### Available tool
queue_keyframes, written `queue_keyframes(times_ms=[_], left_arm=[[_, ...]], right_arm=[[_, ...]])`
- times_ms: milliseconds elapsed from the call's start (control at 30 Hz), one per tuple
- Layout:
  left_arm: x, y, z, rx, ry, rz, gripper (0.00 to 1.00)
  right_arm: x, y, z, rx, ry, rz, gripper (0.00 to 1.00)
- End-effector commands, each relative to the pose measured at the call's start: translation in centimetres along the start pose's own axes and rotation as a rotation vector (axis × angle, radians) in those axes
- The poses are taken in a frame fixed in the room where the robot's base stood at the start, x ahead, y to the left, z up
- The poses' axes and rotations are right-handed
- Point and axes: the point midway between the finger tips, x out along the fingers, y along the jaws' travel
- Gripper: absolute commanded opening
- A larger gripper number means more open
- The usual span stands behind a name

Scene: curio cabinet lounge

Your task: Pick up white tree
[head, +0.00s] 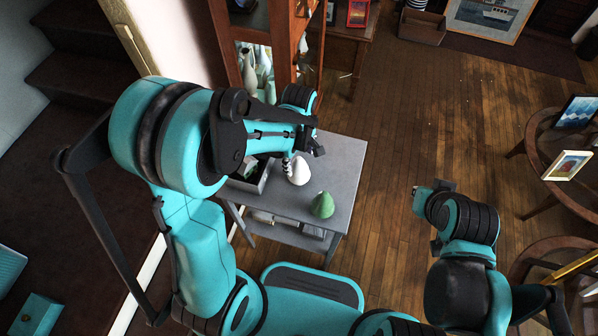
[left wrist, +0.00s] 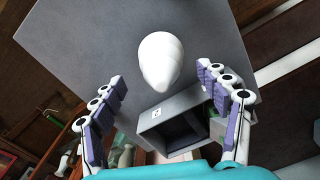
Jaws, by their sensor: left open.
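The white tree (head: 299,171) is a smooth, rounded cone standing on a small grey table (head: 345,160). It also shows in the left wrist view (left wrist: 159,62), just beyond and between the fingertips. My left gripper (head: 303,158) is open over the table beside the white tree, its fingers partly hidden by the arm. In the left wrist view its two fingers (left wrist: 160,76) are spread wide with nothing held between them.
A green tree (head: 322,205) stands on the table nearer to me. A grey open box (head: 262,180) sits to the left of the white tree; it also shows in the left wrist view (left wrist: 150,142). A wooden cabinet (head: 225,45) stands behind the table. Wooden floor is open to the right.

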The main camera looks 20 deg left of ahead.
Motion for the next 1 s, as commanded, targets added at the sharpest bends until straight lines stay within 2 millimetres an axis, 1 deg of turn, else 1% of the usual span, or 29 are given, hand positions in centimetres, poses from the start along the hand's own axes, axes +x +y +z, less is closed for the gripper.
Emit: queue_keyframes(times_ms=[33, 100, 200, 433, 467, 500, 567, 600, 667, 900, 1000], left_arm=[[1.3, -0.1, 0.1, 0.0, 0.0, 0.0, 0.75], [2.5, -0.2, 0.1, 0.0, 0.0, 0.0, 0.75], [3.5, -0.2, 0.1, 0.0, 0.001, 0.002, 0.75], [3.5, -0.2, 0.1, 0.0, 0.001, 0.002, 0.75], [3.5, -0.2, 0.1, 0.0, 0.001, 0.002, 0.67], [3.5, -0.2, 0.1, 0.0, 0.001, 0.002, 0.57], [3.5, -0.2, 0.1, 0.0, 0.001, 0.002, 0.41], [3.5, -0.2, 0.1, 0.0, 0.001, 0.002, 0.3], [3.5, -0.2, 0.1, 0.001, 0.001, 0.002, 0.15], [3.5, -0.2, 0.1, 0.001, 0.001, 0.002, 0.14], [2.9, -0.2, 0.1, 0.001, 0.001, 0.002, 0.14]], right_arm=[[0.8, 0.0, 0.6, 0.0, 0.0, 0.0, 0.0], [1.3, 0.0, 0.9, 0.0, 0.0, 0.0, 0.0], [1.7, 0.0, 1.2, 0.0, 0.0, 0.0, 0.0], [1.5, 0.0, 1.1, 0.0, 0.0, 0.0, 0.0], [1.5, 0.0, 1.1, 0.0, 0.0, 0.0, 0.0], [1.5, 0.0, 1.1, 0.0, 0.0, 0.0, 0.0], [1.5, 0.0, 1.1, 0.0, 0.0, 0.0, 0.0], [1.5, 0.0, 1.1, 0.0, 0.0, 0.0, 0.0], [1.5, 0.0, 1.1, 0.0, 0.0, 0.0, 0.0], [1.5, 0.0, 1.1, 0.0, 0.0, 0.0, 0.0], [1.3, 0.0, 0.9, 0.0, 0.0, 0.0, 0.0]])
